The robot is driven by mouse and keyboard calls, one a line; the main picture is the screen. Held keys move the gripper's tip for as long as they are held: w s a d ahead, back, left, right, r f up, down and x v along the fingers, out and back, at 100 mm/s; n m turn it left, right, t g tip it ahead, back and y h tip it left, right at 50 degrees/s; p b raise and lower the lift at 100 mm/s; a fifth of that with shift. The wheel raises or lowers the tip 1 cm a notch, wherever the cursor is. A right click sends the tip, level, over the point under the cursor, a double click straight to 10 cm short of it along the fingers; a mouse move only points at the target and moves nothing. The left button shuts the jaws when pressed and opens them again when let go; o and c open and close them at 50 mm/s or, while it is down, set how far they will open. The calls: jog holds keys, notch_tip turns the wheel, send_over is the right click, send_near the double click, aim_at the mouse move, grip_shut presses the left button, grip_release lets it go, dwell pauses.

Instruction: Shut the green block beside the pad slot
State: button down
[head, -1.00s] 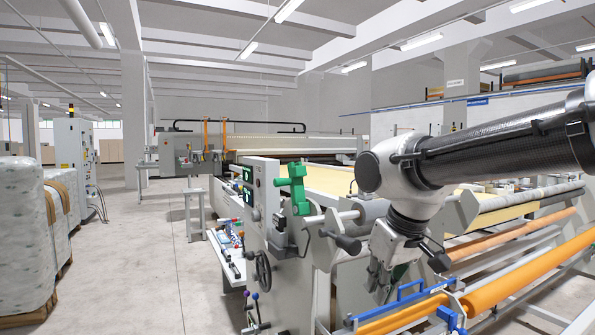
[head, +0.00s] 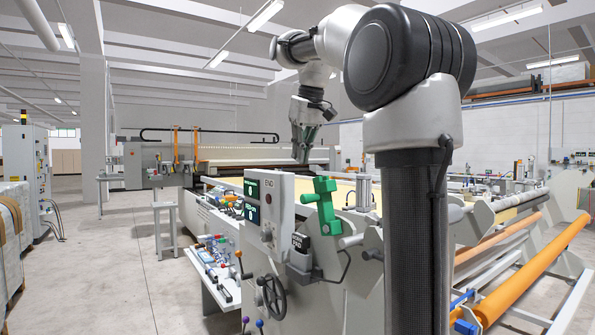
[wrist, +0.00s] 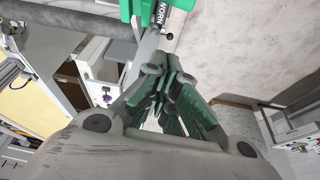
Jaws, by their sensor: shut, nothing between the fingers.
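The green block (head: 327,208) stands upright at the corner of the machine's end panel, with a short arm jutting left from it. Green parts also show at the top edge of the wrist view (wrist: 138,8). Just below the block is a small dark holder with a white-lettered label (head: 299,243), which may be the pad slot; its opening cannot be made out. My gripper (head: 303,157) points down, above and slightly left of the block, apart from it. Its fingers are together and empty, and they also show in the wrist view (wrist: 163,78).
A control panel (head: 268,208) with green displays and a handwheel (head: 272,297) are left of the block. A side shelf (head: 210,272) holds small items. Orange rollers (head: 530,270) run at the right.

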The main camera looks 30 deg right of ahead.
aim_at(319, 206)
notch_tip(319, 206, down, 9)
jog(key=s, duration=0.1)
jog(key=shift+r, duration=0.2)
jog(key=shift+s, duration=0.1)
dwell(0.5)
